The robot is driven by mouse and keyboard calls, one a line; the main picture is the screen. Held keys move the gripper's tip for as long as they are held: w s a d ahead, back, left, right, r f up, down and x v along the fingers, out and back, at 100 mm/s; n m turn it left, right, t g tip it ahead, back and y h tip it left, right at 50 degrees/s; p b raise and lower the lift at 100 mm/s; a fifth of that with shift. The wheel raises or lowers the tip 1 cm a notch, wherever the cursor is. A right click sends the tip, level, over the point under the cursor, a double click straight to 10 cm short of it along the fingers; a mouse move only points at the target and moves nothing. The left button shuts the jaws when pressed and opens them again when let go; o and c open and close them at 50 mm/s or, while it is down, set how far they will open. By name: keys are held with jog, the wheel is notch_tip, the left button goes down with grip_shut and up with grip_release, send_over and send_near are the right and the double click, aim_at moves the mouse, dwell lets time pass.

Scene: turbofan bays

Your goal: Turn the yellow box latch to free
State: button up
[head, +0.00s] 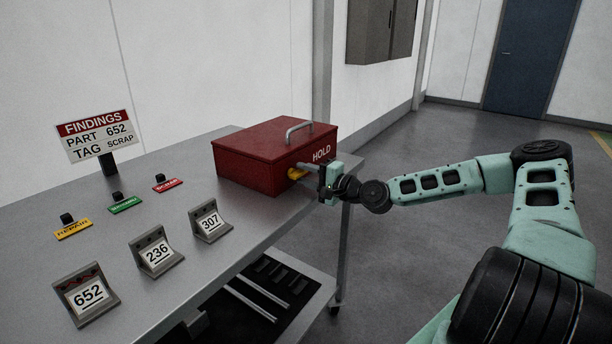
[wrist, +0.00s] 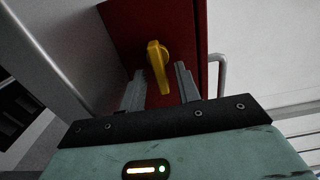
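A red box (head: 262,150) with a grey top handle stands at the far right end of the metal table, its lid closed. The yellow latch (head: 296,174) is on its front face, below the word HOLD. In the wrist view the yellow latch (wrist: 158,62) has a round hub and a lever that points toward my gripper. My gripper (head: 312,171) is at the box front. In the wrist view my gripper (wrist: 160,88) is open, with one finger on each side of the lever and gaps showing. Whether the fingers touch the latch cannot be told.
The metal table (head: 190,185) also bears a FINDINGS sign (head: 95,136), yellow, green and red tags (head: 125,204), and number stands 652 (head: 87,297), 236 (head: 157,254) and 307 (head: 210,224). A lower shelf (head: 262,300) is beneath. Floor to the right is clear.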

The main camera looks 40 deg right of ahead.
jog(key=b+v, duration=0.3)
jog(key=v, duration=1.4)
jog(key=shift+s, duration=0.2)
jog(key=shift+d, duration=0.1)
